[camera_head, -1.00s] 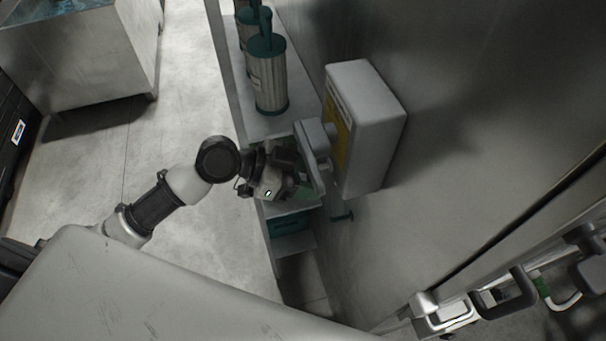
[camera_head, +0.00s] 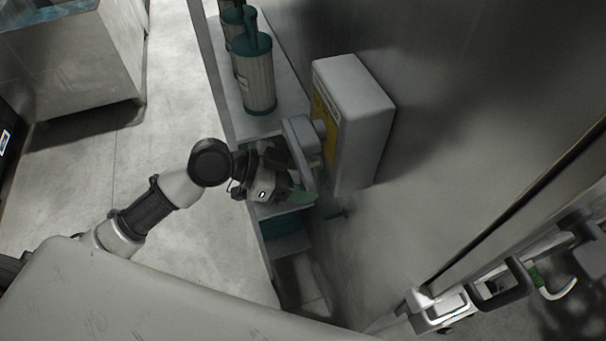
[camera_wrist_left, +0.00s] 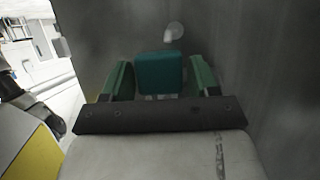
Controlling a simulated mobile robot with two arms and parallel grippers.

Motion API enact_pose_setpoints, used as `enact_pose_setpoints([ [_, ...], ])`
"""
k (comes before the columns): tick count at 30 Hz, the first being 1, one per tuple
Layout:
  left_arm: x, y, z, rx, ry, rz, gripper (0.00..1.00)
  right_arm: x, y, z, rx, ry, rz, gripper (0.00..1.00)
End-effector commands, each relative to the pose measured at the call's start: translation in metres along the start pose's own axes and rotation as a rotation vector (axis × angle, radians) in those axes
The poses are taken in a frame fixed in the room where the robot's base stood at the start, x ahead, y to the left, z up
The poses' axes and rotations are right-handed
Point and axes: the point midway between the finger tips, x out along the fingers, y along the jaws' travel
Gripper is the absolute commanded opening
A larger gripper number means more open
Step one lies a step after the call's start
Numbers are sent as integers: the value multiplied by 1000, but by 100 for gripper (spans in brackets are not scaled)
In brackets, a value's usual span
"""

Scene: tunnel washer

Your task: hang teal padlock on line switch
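The line switch appears to be the grey box (camera_head: 365,115) with a yellow face, mounted on the metal wall, with a grey handle (camera_head: 300,145) on its left side. My left gripper (camera_head: 303,197) is just below that handle, close to the wall. The box's yellow face (camera_wrist_left: 30,145) shows at lower left there. My right gripper is not in view.
A shelf (camera_head: 222,75) with teal-capped canisters (camera_head: 255,75) stands left of the switch, with a teal bin (camera_head: 287,224) below. Metal brackets (camera_head: 440,308) lie at lower right.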

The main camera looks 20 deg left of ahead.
Motion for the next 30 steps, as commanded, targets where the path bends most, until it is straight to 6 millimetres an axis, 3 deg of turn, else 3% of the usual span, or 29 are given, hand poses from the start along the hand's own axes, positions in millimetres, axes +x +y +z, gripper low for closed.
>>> enact_pose_setpoints([
  [3, 0, 0, 0, 0, 0, 0, 76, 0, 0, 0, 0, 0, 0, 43],
  [14, -6, -1, 2, 0, -2, -2, 76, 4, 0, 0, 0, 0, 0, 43],
  [24, -70, 0, 7, 1, -7, -3, 76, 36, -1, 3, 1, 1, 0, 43],
  [30, -98, 0, 4, -1, -3, -1, 76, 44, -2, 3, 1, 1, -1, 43],
])
